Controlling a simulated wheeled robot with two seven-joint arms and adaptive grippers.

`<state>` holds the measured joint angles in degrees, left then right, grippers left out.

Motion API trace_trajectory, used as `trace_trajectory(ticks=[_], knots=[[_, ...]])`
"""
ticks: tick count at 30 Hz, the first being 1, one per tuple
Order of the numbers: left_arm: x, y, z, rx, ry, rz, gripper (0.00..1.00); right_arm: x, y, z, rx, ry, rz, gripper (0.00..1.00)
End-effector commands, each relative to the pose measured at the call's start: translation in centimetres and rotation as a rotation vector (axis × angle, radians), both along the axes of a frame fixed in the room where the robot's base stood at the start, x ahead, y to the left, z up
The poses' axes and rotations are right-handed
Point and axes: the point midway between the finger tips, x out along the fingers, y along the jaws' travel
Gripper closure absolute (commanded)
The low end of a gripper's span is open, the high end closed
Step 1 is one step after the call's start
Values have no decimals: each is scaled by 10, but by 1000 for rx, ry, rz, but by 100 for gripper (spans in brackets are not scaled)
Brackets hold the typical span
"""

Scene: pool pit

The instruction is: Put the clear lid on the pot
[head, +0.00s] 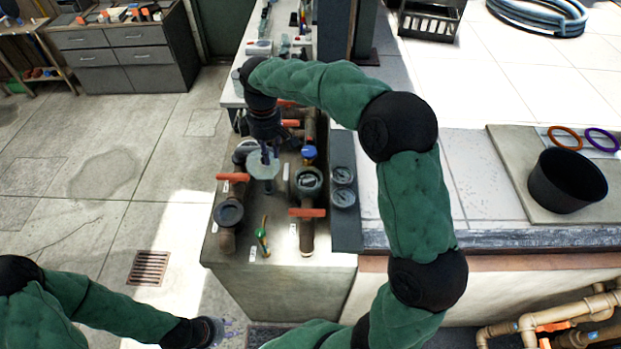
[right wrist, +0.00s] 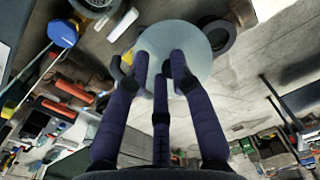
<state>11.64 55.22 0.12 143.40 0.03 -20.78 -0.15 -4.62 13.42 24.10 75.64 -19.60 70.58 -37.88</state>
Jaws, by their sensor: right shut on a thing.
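The clear lid (head: 262,169) is a pale, see-through disc. My right gripper (head: 267,153) is shut on it and holds it over the pipework block. In the right wrist view, the lid (right wrist: 165,40) lies at the fingertips of my right gripper (right wrist: 160,70). A dark, round, ring-topped fitting (head: 229,213), which seems to be the pot, stands left of and nearer than the lid. In the right wrist view a dark ring (right wrist: 219,36) shows beside the lid, apart from or partly behind it. My left gripper (head: 222,330) is low in the head view, away from the block; its fingers are too small to judge.
Orange-handled valves (head: 307,212), a blue-capped fitting (head: 308,153) and gauges (head: 343,186) crowd the block around the lid. A black bucket (head: 567,180) stands on the right deck. The floor left of the block is clear, with a drain grate (head: 148,268).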

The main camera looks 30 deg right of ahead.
Motion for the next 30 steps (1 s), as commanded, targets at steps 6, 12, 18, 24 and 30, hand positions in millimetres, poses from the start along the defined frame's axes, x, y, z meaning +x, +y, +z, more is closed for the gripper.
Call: trace_trajectory(ticks=[6, 12, 18, 24, 30], knots=[[0, 0, 4, 0, 1, -1, 72, -43, -11, 9, -84, 82, 427, 100], [0, 0, 6, 0, 1, -1, 72, -84, -26, 15, -210, 125, 866, 100], [0, 0, 8, 0, 1, -1, 72, -109, -36, 17, -306, 129, 1143, 100], [0, 0, 8, 0, 1, -1, 72, -117, -40, 17, -347, 125, 1251, 100], [0, 0, 7, 0, 1, -1, 72, -96, -54, 5, -350, 127, 1263, 100]])
